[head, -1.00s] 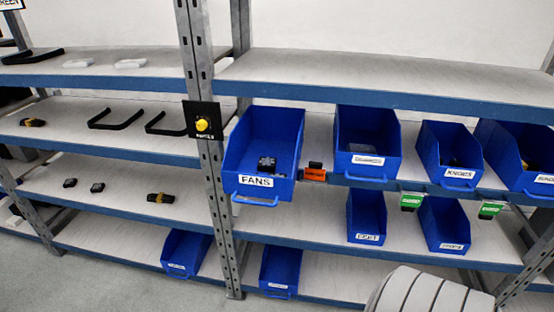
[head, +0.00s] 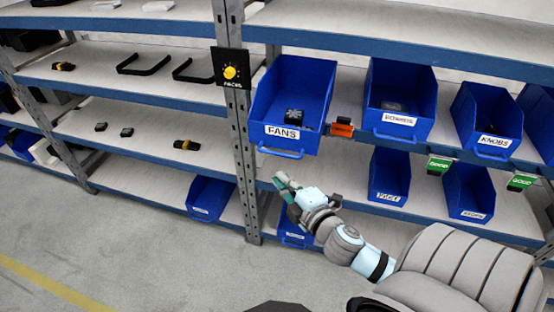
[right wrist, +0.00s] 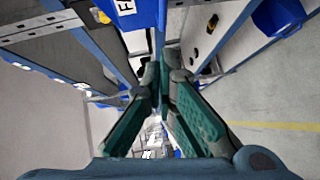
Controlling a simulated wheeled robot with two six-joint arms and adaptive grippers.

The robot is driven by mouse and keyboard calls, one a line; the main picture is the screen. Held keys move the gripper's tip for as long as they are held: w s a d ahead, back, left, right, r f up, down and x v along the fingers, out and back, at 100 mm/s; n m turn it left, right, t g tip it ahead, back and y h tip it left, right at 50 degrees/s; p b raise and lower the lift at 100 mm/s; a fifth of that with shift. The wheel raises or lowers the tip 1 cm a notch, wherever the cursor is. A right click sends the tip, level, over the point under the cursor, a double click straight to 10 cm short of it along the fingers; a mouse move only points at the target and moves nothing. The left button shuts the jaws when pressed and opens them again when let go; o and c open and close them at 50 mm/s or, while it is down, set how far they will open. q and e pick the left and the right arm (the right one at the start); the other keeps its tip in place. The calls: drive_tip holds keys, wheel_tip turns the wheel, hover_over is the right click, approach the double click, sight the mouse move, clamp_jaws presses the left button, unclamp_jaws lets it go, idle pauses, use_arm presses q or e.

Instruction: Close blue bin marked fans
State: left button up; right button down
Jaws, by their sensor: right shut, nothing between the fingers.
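The blue bin marked FANS (head: 307,139) sits on the middle shelf, right of the upright post. Its front hangs out past the shelf edge, farther than the neighbouring bins. A small dark part (head: 294,117) lies inside it. My right gripper (head: 284,184) is below the bin's front handle, apart from it, with its fingers shut and empty. In the right wrist view the green-padded fingers (right wrist: 160,112) are together, and a blue bin with a partly visible label (right wrist: 145,14) shows at the top edge. My left gripper is not in view.
Blue bins marked BOARDS (head: 412,131) and KNOBS (head: 487,149) stand to the right. An orange tag (head: 342,128) is beside the FANS bin. A metal post (head: 239,150) with a yellow-knob panel (head: 230,66) stands to its left. Lower bins sit below. The floor at left is clear.

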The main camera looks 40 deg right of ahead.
drive_tip(key=shift+w+d+f, duration=0.3)
drive_tip(key=shift+w+d, duration=0.4)
drive_tip(key=shift+w, duration=0.6)
drive_tip(key=shift+w+d+f, duration=0.25)
drive_tip(key=shift+w+d, duration=0.4)
drive_tip(key=shift+w, duration=0.6)
drive_tip(key=shift+w+d+f, duration=0.3)
drive_tip(key=shift+w+d, duration=0.4)
drive_tip(key=shift+w, duration=0.6)
